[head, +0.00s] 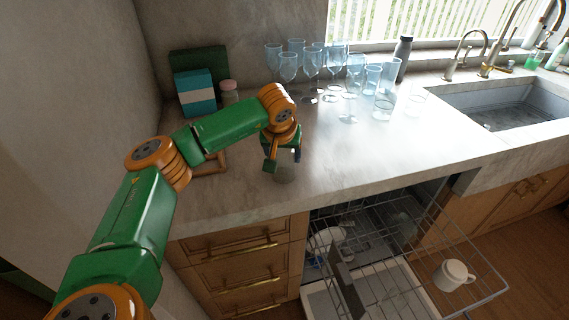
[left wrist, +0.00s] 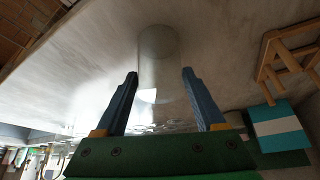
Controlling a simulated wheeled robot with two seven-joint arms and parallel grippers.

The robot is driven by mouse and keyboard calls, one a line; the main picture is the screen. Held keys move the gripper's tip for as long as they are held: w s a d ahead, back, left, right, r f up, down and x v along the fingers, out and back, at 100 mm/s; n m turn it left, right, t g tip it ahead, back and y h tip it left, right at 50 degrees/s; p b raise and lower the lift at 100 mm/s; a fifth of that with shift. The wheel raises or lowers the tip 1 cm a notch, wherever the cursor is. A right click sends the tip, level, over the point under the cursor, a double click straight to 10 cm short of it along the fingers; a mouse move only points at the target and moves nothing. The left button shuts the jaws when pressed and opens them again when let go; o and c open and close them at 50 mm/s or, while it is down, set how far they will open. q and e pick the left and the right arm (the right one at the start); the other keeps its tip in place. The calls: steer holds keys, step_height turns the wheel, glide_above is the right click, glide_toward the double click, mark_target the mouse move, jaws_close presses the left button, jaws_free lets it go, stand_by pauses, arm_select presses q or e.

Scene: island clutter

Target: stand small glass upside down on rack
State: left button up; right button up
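The small clear glass (head: 286,174) stands on the counter below my left gripper (head: 283,162), near the counter's front edge. In the left wrist view the glass (left wrist: 158,48) shows between and just beyond the two blue fingertips of the left gripper (left wrist: 160,75), which are spread with gaps on both sides. I cannot tell which way up the glass is. A wooden rack (left wrist: 284,58) stands beside it on the counter; in the head view it is partly behind my arm (head: 212,163). My right gripper is not in view.
Several glasses (head: 312,65) stand at the back of the counter, with a dark bottle (head: 403,58). A teal-and-white box (head: 195,95) and pink-lidded jar (head: 229,92) stand back left. An open dishwasher's wire rack (head: 400,275) holds a white mug (head: 453,275). The counter's right middle is clear.

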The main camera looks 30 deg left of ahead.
arm_select(q)
steer(key=shift+c, duration=0.9)
step_height(320, 180, up, 6)
steer(key=p, duration=0.6)
steer(key=shift+r, duration=0.1)
